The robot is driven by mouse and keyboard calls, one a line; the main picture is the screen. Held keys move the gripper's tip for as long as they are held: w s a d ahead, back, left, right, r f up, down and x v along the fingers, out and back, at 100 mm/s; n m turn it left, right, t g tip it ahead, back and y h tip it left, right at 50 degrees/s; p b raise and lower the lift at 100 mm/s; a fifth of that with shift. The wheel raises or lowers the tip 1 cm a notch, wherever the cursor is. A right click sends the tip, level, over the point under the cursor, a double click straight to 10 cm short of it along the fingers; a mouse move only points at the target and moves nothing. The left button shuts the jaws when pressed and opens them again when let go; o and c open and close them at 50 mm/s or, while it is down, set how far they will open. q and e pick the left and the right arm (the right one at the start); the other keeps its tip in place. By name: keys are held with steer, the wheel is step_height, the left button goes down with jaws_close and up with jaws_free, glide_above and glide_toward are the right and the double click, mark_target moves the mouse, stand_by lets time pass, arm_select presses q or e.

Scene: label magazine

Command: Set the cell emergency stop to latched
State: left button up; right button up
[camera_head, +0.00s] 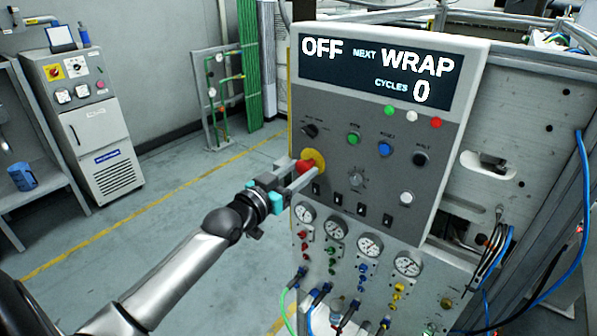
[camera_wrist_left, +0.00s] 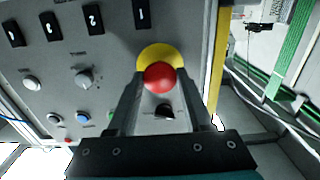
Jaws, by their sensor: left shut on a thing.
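The cell emergency stop is a red mushroom button (camera_head: 304,167) on a yellow disc (camera_head: 316,158), at the left edge of the grey control panel (camera_head: 385,182). My left gripper (camera_head: 296,178) is at the button, with its fingers on either side of the red head. In the left wrist view the red button (camera_wrist_left: 160,77) sits between the two fingertips (camera_wrist_left: 158,84), in front of the yellow disc (camera_wrist_left: 158,55). The gripper is shut on the red button. Whether the button is pressed in, I cannot tell. My right gripper is not in view.
The display (camera_head: 380,72) reads OFF, NEXT WRAP, CYCLES 0. A black knob (camera_head: 310,131), a green button (camera_head: 353,138) and a blue button (camera_head: 385,149) sit nearby. Gauges (camera_head: 369,246) and hoses are below. Open floor (camera_head: 150,215) lies to the left.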

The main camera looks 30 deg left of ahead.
arm_select(q)
jaws_close()
stand_by(0.6)
steer(key=shift+w, duration=0.8)
steer(key=o, duration=0.6)
jaws_free()
steer(key=o, duration=0.5)
steer(key=shift+w+d, duration=0.1)
steer(key=shift+w, duration=0.05)
